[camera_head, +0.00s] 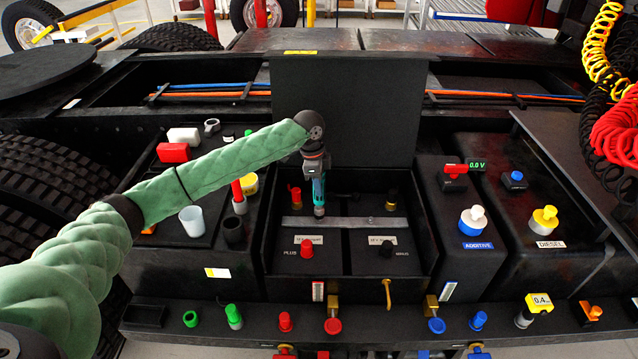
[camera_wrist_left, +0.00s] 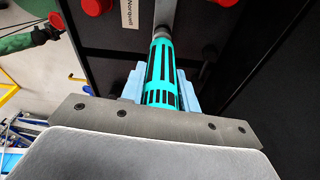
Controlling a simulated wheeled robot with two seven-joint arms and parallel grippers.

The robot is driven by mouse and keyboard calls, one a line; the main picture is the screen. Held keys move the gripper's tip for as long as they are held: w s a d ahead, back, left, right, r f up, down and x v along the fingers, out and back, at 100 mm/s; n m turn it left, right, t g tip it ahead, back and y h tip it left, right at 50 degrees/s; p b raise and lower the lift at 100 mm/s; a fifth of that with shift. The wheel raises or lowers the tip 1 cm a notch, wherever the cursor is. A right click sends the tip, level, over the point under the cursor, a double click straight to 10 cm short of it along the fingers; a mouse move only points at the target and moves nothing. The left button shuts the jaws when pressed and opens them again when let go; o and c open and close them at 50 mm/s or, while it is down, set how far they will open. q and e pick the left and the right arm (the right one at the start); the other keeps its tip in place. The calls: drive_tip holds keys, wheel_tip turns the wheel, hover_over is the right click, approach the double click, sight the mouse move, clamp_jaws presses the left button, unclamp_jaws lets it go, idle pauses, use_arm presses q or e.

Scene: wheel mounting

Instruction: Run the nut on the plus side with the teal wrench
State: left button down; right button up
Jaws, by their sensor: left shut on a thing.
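The teal wrench (camera_head: 319,190) stands upright in my left gripper (camera_head: 316,168), above the open battery box (camera_head: 268,245). In the left wrist view the wrench (camera_wrist_left: 161,85) is clasped between the blue finger pads of my left gripper (camera_wrist_left: 160,95). Its lower end meets or hovers just over the metal bar (camera_head: 365,222) that crosses the batteries; I cannot tell if they touch. The end is on the side labelled PLUS (camera_head: 302,240), near the red post (camera_head: 296,194). No nut shows; the wrench tip may hide it. My right gripper is not in view.
The raised black lid (camera_head: 343,110) stands behind the box. A red knob (camera_head: 307,249) and a black knob (camera_head: 387,248) are at the front of the batteries. A tray of cups and blocks (camera_head: 192,222) is to the left. Additive (camera_head: 472,222) and diesel (camera_head: 543,221) caps are to the right.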

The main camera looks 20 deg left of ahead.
use_arm(q)
drive_tip(key=shift+f, duration=0.85)
drive_tip(key=c, duration=1.7)
unclamp_jaws()
drive_tip(key=shift+c, duration=0.2)
drive_tip(key=c, duration=0.4)
clamp_jaws()
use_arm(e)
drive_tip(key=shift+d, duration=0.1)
